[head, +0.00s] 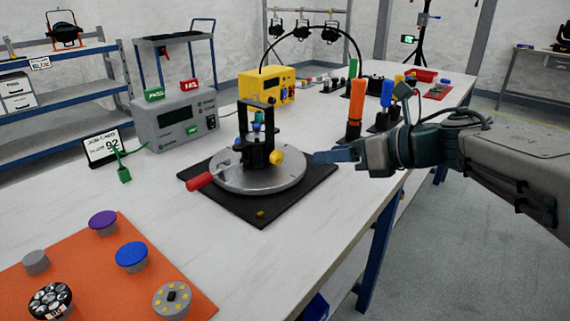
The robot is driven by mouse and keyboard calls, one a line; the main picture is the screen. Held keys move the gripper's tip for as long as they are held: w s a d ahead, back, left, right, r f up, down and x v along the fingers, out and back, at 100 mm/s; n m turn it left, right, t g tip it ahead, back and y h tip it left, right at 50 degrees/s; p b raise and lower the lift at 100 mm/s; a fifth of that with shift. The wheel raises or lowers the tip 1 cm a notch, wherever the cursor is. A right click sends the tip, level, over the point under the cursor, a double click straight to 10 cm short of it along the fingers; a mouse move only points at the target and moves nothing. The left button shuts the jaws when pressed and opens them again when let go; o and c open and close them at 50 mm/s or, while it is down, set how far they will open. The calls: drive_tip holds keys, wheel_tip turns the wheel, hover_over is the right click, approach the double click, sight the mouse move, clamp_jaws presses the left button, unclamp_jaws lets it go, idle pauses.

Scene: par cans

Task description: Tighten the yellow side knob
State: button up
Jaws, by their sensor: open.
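The yellow side knob (277,157) sticks out from the right side of a black fixture (258,135). The fixture stands upright on a round grey turntable (262,178) with a red handle (200,181) at its left. My gripper (325,156) is to the right of the knob, pointing left towards it, with a visible gap between them. It is open and holds nothing that I can see. One finger mostly hides the other from this side.
The turntable rests on a black mat (262,212). A grey tester (178,120) and a yellow box (268,88) stand behind it. Orange-handled and blue-handled tools (356,108) stand close behind my gripper. An orange mat (185,273) with several discs lies front left.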

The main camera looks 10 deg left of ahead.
sight(280, 158)
drive_tip(key=b+x, duration=0.3)
drive_tip(key=x, duration=0.8)
drive_tip(key=shift+a+f, duration=0.1)
drive_tip(key=shift+f, duration=0.1)
drive_tip(key=shift+w+a+f+b, duration=0.1)
drive_tip(key=shift+w+a+b, duration=0.2)
drive_tip(key=shift+a, duration=0.15)
